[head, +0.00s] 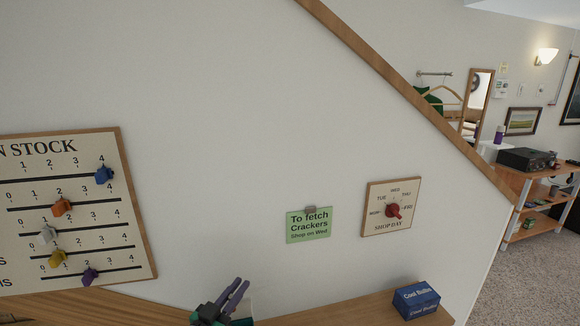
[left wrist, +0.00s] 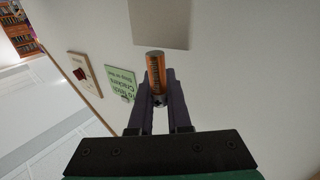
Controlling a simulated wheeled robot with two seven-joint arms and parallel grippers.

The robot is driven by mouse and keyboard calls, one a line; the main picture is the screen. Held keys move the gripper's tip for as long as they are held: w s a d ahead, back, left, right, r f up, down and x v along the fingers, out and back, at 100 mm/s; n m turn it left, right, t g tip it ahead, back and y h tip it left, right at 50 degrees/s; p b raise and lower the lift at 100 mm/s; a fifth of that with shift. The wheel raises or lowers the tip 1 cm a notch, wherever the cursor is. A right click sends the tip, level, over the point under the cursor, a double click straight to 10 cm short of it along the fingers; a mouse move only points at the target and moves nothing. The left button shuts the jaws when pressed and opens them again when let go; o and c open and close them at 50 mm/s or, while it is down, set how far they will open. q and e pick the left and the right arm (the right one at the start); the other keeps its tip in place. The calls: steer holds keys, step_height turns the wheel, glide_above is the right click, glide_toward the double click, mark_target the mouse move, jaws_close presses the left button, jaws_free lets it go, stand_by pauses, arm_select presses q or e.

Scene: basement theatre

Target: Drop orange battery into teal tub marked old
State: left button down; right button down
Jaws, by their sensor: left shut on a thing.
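My left gripper (head: 238,288) is at the bottom of the head view, low in front of the wall. In the left wrist view the left gripper (left wrist: 157,95) is shut on the orange battery (left wrist: 156,70). The battery stands out beyond the fingertips, with dark lettering on its side. I cannot make out the battery in the head view. No teal tub marked old shows in either view. My right gripper is not in view.
A wooden ledge (head: 370,307) runs along the wall, with a blue box (head: 416,299) on it. On the wall are a stock board (head: 125,215), a green note (head: 309,225) and a shop-day dial (head: 391,208). A shelf unit (head: 540,205) stands far right.

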arm_select(q)
steer(key=shift+w+f, duration=0.15)
steer(key=shift+f, duration=0.45)
steer(key=shift+r, duration=0.15)
steer(key=c, duration=0.8)
jaws_free()
steer(key=shift+s+r, duration=0.1)
steer(key=shift+s, duration=0.1)
steer(key=shift+w, duration=0.1)
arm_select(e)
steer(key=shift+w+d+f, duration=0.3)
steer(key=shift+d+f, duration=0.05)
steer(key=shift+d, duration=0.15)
arm_select(q)
steer(key=b+v, duration=0.4)
steer(key=v, duration=1)
steer(key=shift+s+a, duration=0.1)
steer(key=shift+s, duration=0.15)
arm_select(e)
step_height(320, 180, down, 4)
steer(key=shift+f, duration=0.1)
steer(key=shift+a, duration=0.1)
